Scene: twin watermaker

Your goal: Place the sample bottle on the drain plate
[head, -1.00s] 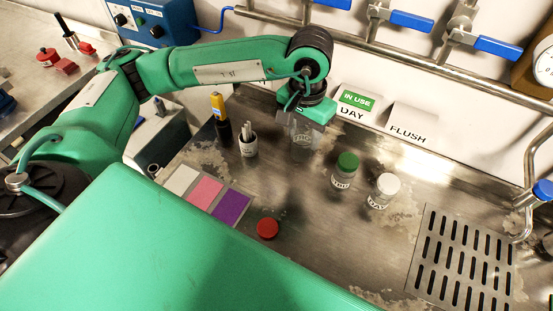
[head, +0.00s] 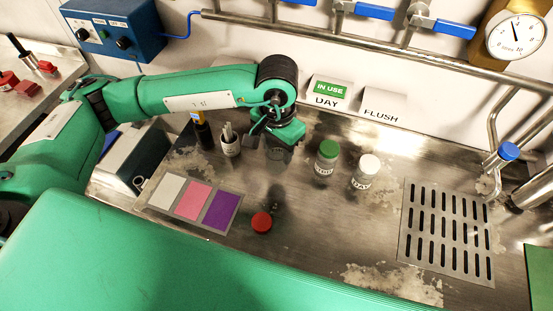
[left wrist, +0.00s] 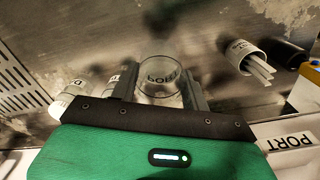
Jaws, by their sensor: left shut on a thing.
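My left gripper (head: 276,145) is shut on a clear sample bottle (head: 277,154). In the left wrist view the bottle (left wrist: 161,80) shows between the two dark fingers, with dark lettering that looks like PORT. In the head view the gripper hides most of the bottle, and I cannot tell how far its base is from the bench. The drain plate (head: 447,230), a slotted metal plate, lies on the bench at the right, well away from the gripper. My right gripper is not in view.
A green-capped bottle (head: 327,159) and a white-capped bottle (head: 365,172) stand between gripper and plate. A red cap (head: 261,222), colour cards (head: 193,200) and a cup of white sticks (head: 230,140) are nearby. A tap (head: 507,152) stands beyond the plate.

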